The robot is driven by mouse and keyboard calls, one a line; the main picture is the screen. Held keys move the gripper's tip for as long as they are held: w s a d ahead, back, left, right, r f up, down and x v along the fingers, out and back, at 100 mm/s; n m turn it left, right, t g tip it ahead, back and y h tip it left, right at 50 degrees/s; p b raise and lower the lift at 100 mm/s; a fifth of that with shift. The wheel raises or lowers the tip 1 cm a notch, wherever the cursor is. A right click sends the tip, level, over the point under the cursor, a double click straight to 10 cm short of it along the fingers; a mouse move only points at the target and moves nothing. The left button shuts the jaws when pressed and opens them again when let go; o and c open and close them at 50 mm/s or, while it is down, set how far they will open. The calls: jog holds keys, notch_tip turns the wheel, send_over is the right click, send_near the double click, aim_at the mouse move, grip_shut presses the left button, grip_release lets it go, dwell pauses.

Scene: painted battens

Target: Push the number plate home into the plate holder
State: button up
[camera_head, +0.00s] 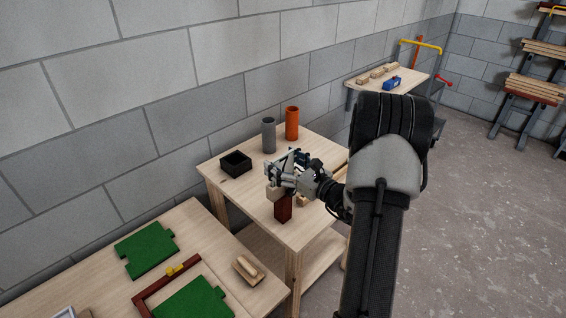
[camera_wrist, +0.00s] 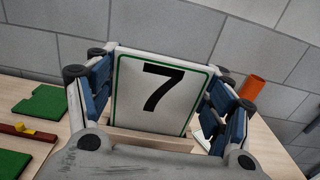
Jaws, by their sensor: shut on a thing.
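The number plate (camera_wrist: 160,90) is white with a green border and a black 7. It fills the middle of the wrist view between the blue-padded fingers of my gripper (camera_wrist: 163,95), which is shut on it. A pale wooden strip (camera_wrist: 150,141) runs along the plate's lower edge in that view. In the head view my gripper (camera_head: 278,181) is over the front part of the small table, with a pale piece (camera_head: 275,193) just below it and a dark red block (camera_head: 283,209) beside that. I cannot clearly make out the plate holder or whether the plate touches it.
A black open box (camera_head: 236,164), a grey cylinder (camera_head: 269,135) and an orange cylinder (camera_head: 292,123) stand at the table's back. The nearer bench holds green panels (camera_head: 146,250), a dark red frame (camera_head: 148,292) and a wooden float (camera_head: 248,270). A block wall is behind.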

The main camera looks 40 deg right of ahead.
jog(key=shift+f+b, duration=0.95)
jog(key=shift+f, duration=0.35)
jog(key=o, duration=1.1)
jog(key=shift+r, duration=0.1)
jog(key=s, duration=0.8)
jog(key=s+d, duration=0.1)
jog(key=s, duration=0.3)
